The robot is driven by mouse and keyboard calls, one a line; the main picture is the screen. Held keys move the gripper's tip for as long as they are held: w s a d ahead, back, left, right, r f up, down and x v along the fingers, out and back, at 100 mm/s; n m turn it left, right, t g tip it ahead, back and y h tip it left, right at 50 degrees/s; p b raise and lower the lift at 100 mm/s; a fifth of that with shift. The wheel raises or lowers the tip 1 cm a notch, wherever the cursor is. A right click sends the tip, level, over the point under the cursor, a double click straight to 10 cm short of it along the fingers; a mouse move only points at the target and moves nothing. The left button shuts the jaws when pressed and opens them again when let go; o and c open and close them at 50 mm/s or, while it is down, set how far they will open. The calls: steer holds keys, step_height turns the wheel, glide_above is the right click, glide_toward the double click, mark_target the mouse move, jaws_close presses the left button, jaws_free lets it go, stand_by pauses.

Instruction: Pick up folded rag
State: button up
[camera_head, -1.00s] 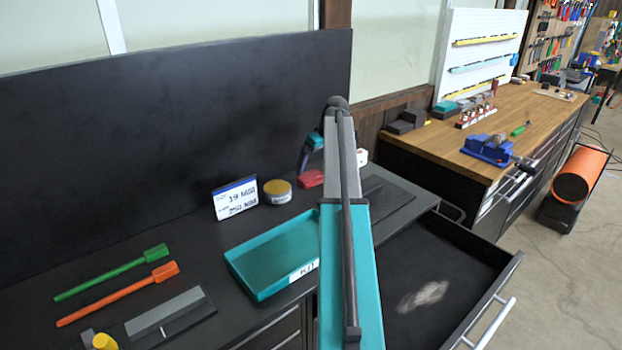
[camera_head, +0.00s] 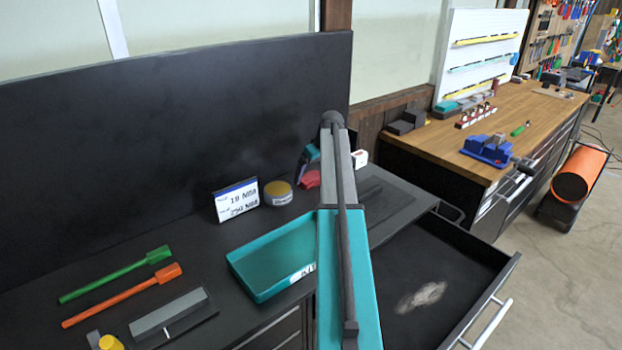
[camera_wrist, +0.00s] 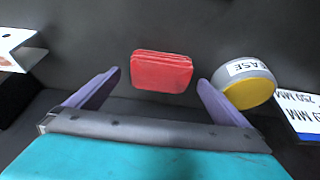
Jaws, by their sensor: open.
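The folded rag (camera_head: 312,179) is a red, layered, flat bundle on the dark worktop, near the back panel. In the wrist view the rag (camera_wrist: 161,73) lies ahead of my gripper, between the lines of its two fingers. My gripper (camera_wrist: 159,82) is open, with its purple-grey fingers apart on either side and nothing held. In the head view my gripper (camera_head: 306,163) is just above and beside the rag, partly hidden by my arm. I cannot tell the exact gap to the rag.
A round grease tin (camera_wrist: 246,84) stands close beside the rag, with a white sign (camera_head: 236,199) beyond it. A white object (camera_wrist: 17,45) is on the other side. A teal tray (camera_head: 270,258) lies in front. An open drawer (camera_head: 450,255) holds a blurred pale patch.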

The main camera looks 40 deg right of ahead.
mark_target(312, 177)
steer(key=shift+w+f, duration=0.25)
steer(key=shift+f, duration=0.45)
steer(key=c, duration=1.1)
steer(key=shift+r, duration=0.1)
steer(key=shift+r+b, duration=1.55)
steer(key=shift+r, duration=3.4)
steer(key=o, duration=0.5)
steer(key=c, duration=0.4)
